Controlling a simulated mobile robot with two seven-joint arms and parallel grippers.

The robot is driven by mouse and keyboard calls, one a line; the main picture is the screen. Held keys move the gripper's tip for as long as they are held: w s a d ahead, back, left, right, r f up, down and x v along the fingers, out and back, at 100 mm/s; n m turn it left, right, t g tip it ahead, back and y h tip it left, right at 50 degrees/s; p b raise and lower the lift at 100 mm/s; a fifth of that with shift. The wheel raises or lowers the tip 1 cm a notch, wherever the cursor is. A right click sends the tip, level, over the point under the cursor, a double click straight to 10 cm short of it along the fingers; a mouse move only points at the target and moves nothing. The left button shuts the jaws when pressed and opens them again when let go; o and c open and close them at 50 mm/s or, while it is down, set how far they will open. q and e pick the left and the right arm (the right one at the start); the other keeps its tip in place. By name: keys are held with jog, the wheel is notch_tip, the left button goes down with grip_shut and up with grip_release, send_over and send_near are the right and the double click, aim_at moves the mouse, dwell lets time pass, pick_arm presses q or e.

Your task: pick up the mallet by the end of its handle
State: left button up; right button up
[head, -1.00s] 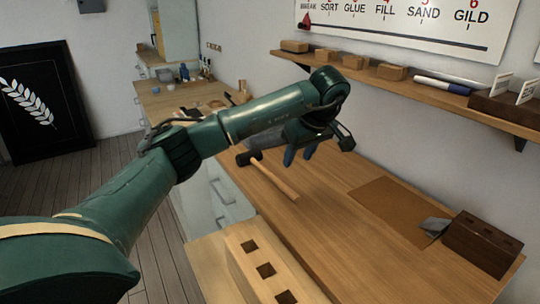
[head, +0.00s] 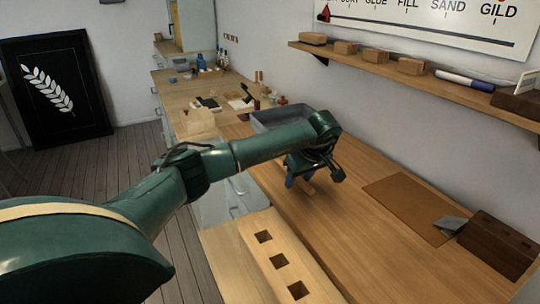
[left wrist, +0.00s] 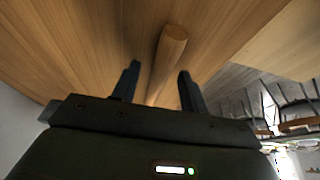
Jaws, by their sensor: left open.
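The mallet's light wooden handle (head: 308,188) lies on the wooden worktop, and only a short piece near its end shows in the head view. The mallet's dark head is hidden behind my arm there. My left gripper (head: 302,179) is low over the worktop, pointing down at the handle. In the left wrist view, the round handle end (left wrist: 174,38) extends past the fingertips, and the handle runs between the two spread fingers of my left gripper (left wrist: 160,70). The gripper is open, with a gap visible around the handle. My right gripper is not in view.
A grey tray (head: 266,122) stands behind my forearm. A pale block with square holes (head: 262,254) is at the near edge. A brown mat (head: 400,206), a grey piece (head: 450,225) and a dark wooden block (head: 496,245) lie at right. A shelf (head: 400,82) overhangs the back.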

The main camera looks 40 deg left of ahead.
pick_arm(q)
jog(key=shift+a+f, duration=0.1)
jog(key=shift+f, duration=0.15)
jog(key=shift+c, duration=0.3)
grip_shut()
